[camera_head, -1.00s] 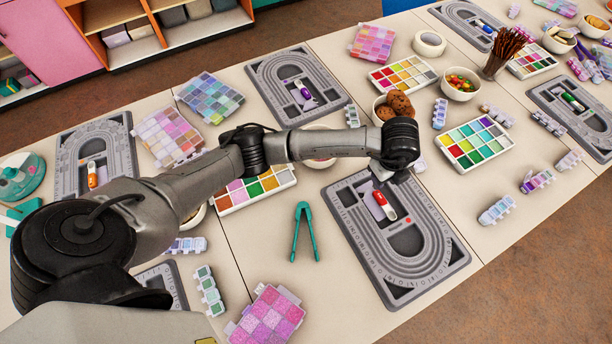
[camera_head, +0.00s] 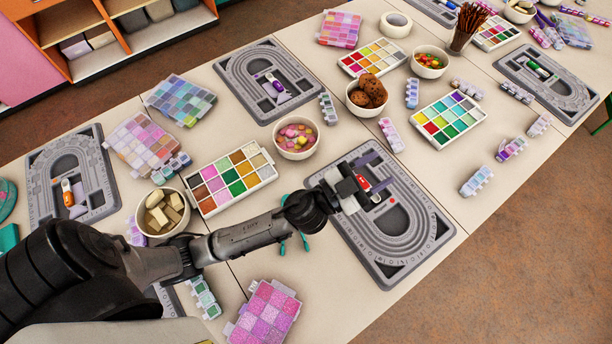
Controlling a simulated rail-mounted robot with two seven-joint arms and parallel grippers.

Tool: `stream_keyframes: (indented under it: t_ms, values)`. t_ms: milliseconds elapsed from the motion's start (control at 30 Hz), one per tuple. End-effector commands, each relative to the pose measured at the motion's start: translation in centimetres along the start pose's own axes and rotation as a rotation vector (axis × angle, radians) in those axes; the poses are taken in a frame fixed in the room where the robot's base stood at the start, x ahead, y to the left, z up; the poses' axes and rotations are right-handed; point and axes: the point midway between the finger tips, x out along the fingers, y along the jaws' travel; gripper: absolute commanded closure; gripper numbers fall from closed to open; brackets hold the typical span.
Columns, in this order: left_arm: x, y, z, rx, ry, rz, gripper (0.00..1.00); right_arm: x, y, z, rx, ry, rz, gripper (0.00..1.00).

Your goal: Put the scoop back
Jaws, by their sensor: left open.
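A small red-and-white item (camera_head: 363,183), which looks like the scoop's handle, lies on the grey bead board (camera_head: 414,247) right of the centre. My left gripper (camera_head: 376,171) is over the upper left part of this board. Its jaws are open, with the fingers spread on either side of the red end. I cannot tell whether they touch it. The gripper and wrist hide part of the item and of the board's recesses. My right gripper is not in view.
A bowl of pink and yellow pieces (camera_head: 296,138) and a bead palette (camera_head: 230,180) stand left of the board. Teal tongs (camera_head: 284,243) lie partly behind my arm. A pink bead case (camera_head: 264,313) lies in front. Other boards (camera_head: 268,80) hold similar small items.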

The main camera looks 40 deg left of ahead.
Motion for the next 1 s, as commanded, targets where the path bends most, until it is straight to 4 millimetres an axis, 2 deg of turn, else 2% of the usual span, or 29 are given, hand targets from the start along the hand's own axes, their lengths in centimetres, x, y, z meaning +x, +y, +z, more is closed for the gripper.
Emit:
stream_keyframes:
  t_ms: [33, 100, 167, 200, 333, 400, 533, 600, 733, 833, 1000]
  values:
    - [-2.0, -1.6, 1.6, -0.034, -0.117, -0.110, 0.51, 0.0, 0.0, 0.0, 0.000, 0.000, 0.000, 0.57]
    - [-5.0, -3.3, 4.1, -0.066, -0.304, -0.234, 0.51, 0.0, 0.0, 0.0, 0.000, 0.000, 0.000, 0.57]
    - [-8.1, -4.2, 6.3, -0.090, -0.483, -0.308, 0.51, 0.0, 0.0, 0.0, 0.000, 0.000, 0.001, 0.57]
    - [-10.4, -4.5, 7.6, -0.107, -0.606, -0.339, 0.51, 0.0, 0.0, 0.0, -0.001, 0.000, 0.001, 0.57]
    - [-18.1, -3.6, 10.6, -0.156, -0.991, -0.345, 0.51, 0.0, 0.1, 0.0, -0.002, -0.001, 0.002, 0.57]
    - [-21.9, -2.6, 11.3, -0.181, -1.169, -0.302, 0.51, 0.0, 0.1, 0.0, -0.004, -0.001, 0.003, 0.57]
    - [-27.4, -0.5, 11.2, -0.223, -1.419, -0.186, 0.51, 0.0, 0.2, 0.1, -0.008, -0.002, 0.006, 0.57]
    - [-29.5, 0.4, 10.8, -0.240, -1.508, -0.124, 0.51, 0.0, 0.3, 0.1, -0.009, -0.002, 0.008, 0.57]
    - [-31.9, 1.4, 10.2, -0.260, -1.608, -0.043, 0.51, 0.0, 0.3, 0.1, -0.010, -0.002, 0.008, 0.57]
    - [-32.7, 1.8, 9.9, -0.268, -1.639, -0.013, 0.51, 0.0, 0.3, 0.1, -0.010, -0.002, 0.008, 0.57]
    - [-32.8, 1.9, 9.9, -0.269, -1.645, -0.005, 0.51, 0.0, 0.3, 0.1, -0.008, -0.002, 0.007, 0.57]
